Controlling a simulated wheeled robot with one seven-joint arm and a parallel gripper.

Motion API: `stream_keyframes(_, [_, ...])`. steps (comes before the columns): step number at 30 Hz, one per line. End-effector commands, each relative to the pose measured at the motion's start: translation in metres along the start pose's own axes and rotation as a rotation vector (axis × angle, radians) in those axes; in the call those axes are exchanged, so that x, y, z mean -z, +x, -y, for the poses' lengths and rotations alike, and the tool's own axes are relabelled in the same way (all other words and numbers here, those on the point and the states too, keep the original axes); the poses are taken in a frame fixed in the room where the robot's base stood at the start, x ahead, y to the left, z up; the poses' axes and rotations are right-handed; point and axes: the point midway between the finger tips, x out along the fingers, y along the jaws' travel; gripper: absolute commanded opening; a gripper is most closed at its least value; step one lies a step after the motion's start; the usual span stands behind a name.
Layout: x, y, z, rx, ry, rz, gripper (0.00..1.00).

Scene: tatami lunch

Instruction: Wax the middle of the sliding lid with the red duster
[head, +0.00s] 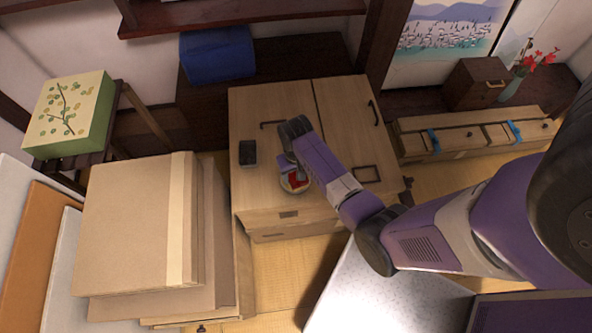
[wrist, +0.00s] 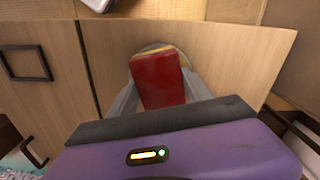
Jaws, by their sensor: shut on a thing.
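The red duster (wrist: 158,80) is between the two grey fingers of my gripper (head: 290,171) in the wrist view, and my gripper is shut on it. The duster also shows as a small red patch in the head view (head: 294,181). A pale round rim, perhaps a dish (wrist: 150,47), shows just behind or under the duster; I cannot tell whether they touch. All this is over the left top panel (head: 247,107) of a light wooden chest. A right top panel (head: 340,103) lies beside it. I cannot tell which panel is the sliding lid. My gripper and wrist hide part of the left panel.
A black block (head: 248,152) lies on the left panel. Dark handles and a square frame (head: 366,174) sit on the chest top. Cardboard boxes (head: 130,220) stand to the left. A long wooden box with blue clips (head: 470,137) is at the right.

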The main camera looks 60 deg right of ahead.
Motion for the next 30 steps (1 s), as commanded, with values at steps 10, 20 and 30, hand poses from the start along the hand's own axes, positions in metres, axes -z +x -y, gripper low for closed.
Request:
stream_keyframes(10, [-0.001, 0.002, 0.0, 0.0, 0.0, 0.0, 0.14])
stream_keyframes(20, [-0.001, -0.013, 0.0, 0.0, 0.0, 0.001, 0.14])
stream_keyframes(30, [0.0, -0.038, 0.0, 0.0, 0.0, 0.0, 0.14])
